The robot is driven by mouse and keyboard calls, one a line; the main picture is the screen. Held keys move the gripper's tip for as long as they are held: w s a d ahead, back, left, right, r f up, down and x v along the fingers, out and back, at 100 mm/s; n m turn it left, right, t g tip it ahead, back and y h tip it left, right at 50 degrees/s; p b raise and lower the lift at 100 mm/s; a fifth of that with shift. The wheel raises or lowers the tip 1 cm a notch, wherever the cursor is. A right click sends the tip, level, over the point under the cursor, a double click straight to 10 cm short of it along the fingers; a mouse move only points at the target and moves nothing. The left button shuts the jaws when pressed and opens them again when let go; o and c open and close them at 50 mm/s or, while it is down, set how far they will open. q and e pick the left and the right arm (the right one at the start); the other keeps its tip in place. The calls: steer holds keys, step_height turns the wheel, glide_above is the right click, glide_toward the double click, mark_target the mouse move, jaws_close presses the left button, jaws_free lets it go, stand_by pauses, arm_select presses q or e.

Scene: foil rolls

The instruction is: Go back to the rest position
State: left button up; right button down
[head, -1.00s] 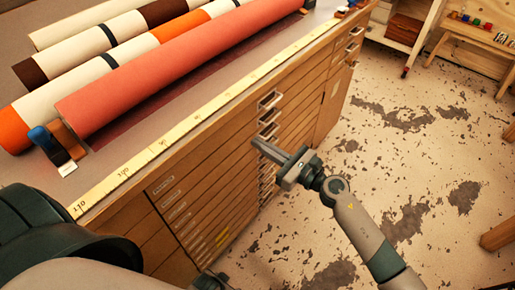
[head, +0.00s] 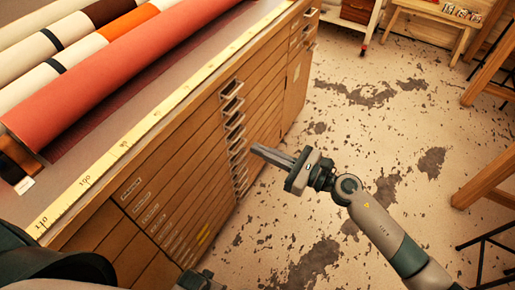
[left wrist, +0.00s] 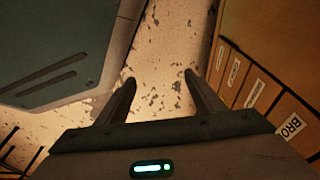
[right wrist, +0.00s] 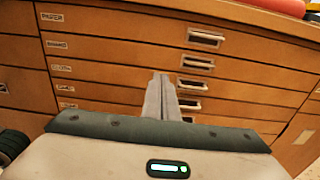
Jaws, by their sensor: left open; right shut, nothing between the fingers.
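My right gripper (head: 270,153) is in front of the wooden drawer cabinet (head: 165,165) in the head view, with its fingers together and nothing between them. In the right wrist view the shut fingers (right wrist: 161,95) point at the drawer fronts, near the metal handles. How far they are from the drawers is hard to tell. My left gripper (left wrist: 160,98) is open and empty in the left wrist view. Its fingers point down towards the floor, with labelled drawer fronts (left wrist: 255,92) on the right.
Foil or fabric rolls, the nearest a red roll (head: 120,85), lie on the cabinet top behind a yellow measuring strip (head: 165,95). The speckled floor (head: 385,130) to the right is mostly open. Wooden furniture legs (head: 490,175) stand at the right edge; a small bench (head: 440,15) stands at the back.

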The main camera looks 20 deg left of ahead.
stand_by(0.5)
steer(key=w+d+f+m+t+h+p, duration=0.1)
steer(key=w+d+f+m+t+h, duration=0.3)
steer(key=m, duration=0.7)
steer(key=w+d+f+m+t+h+p, duration=0.15)
steer(key=d+f+m+t, duration=0.25)
steer(key=d+f+m, duration=0.45)
steer(key=s+d+f+m+h, duration=0.3)
steer(key=d+f+m+h, duration=0.35)
steer(key=f+m, duration=0.55)
arm_select(q)
steer(key=w+d+t, duration=0.1)
steer(key=w+d+t+p, duration=0.1)
steer(key=w+d, duration=0.1)
steer(key=shift+d+r+t+h+p, duration=0.2)
steer(key=shift+r+t+h+p, duration=0.15)
steer(key=shift+t+h+p, duration=0.05)
arm_select(e)
steer(key=s+d+f+m+g+h, duration=0.2)
steer(key=s+d+f+m, duration=0.4)
steer(key=s, duration=0.8)
steer(key=s+d+f+m+g+h, duration=0.2)
steer(key=s+d+f+m+g, duration=0.3)
steer(key=s+f+m, duration=0.6)
steer(key=s+d+f, duration=0.1)
steer(key=s+f, duration=0.2)
steer(key=f, duration=0.1)
steer(key=shift+s, duration=0.15)
